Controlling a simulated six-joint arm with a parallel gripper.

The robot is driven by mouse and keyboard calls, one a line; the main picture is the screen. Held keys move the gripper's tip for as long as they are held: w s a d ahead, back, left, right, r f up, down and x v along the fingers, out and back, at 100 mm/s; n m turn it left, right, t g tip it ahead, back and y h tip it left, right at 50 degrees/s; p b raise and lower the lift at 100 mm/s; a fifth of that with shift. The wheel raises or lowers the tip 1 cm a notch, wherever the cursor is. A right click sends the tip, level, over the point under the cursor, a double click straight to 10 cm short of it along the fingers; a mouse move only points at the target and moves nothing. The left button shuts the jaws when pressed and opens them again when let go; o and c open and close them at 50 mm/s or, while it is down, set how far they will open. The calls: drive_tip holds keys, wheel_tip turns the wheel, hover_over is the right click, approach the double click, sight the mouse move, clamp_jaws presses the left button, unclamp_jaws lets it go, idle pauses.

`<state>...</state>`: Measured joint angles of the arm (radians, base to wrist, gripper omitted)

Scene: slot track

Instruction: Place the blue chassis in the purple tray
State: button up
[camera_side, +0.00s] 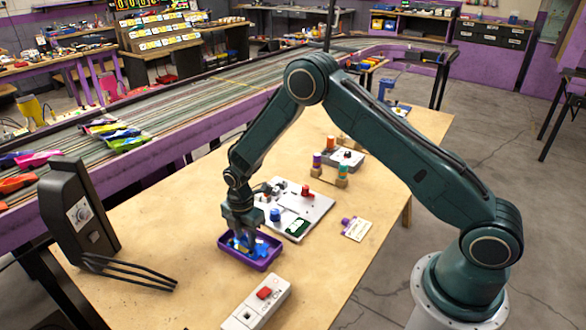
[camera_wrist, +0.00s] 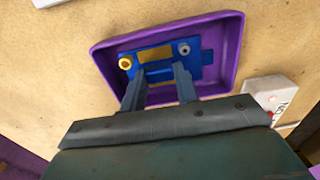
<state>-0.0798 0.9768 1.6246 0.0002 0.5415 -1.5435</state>
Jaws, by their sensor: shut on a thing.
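The purple tray (camera_side: 267,263) sits on the wooden table in the side view, and its rim and wall fill the middle of the wrist view (camera_wrist: 229,50). The blue chassis (camera_wrist: 208,60) is in the tray area, with a yellow patch, a yellow ring at its left and a grey round part at its right. My gripper (camera_wrist: 160,80) is shut on the blue chassis, its two fingers reaching down over the tray. In the side view, my gripper (camera_side: 245,240) hides part of the chassis (camera_side: 262,249). I cannot tell if the chassis touches the tray floor.
A white board with red and blue knobs (camera_side: 318,205) lies just behind the tray. A white box with a red button (camera_side: 252,308) is in front. A black device with dark prongs (camera_side: 75,215) stands at left. Bare table lies left of the tray.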

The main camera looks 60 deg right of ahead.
sight(246, 238)
drive_tip(key=shift+f, duration=0.1)
drive_tip(key=o, duration=1)
wheel_tip(246, 238, up, 12)
idle(0.5)
drive_tip(key=shift+r, duration=0.2)
